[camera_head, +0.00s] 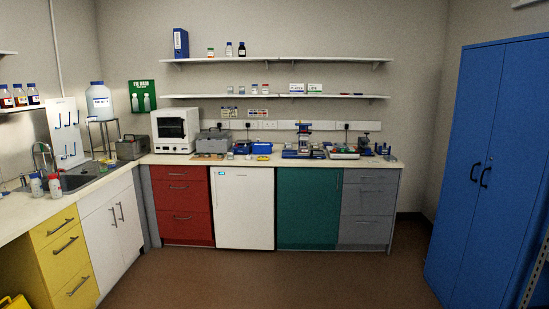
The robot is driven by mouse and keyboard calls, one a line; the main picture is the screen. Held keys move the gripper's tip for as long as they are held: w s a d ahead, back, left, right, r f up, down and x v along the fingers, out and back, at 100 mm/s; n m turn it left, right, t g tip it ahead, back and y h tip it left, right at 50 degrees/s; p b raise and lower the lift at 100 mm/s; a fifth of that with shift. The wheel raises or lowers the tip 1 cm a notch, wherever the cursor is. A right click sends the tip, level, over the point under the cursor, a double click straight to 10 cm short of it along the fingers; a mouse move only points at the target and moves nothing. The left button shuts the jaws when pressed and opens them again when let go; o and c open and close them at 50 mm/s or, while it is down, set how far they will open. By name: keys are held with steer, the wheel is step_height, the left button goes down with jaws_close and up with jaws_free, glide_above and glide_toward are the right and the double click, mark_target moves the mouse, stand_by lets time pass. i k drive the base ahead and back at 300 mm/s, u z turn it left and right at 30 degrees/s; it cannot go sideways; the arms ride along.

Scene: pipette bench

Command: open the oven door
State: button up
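The oven (175,131) is a small white box with a dark window in its front. It stands on the back counter near the left corner, above the red drawers. Its door (171,129) looks closed, though it is small in this view. My gripper and arm are not in view.
The pale counter (222,160) runs along the back wall and turns along the left. A grey case (213,141) stands right of the oven, and a grey box (132,147) stands left. Brown floor (240,284) in front is clear. A blue cabinet (492,180) stands at right.

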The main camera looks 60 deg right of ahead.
mark_target(168, 128)
steer(key=z, duration=0.5)
steer(key=i, duration=1.05)
steer(key=z, duration=1)
steer(key=i, duration=3.2)
steer(key=u, duration=0.05)
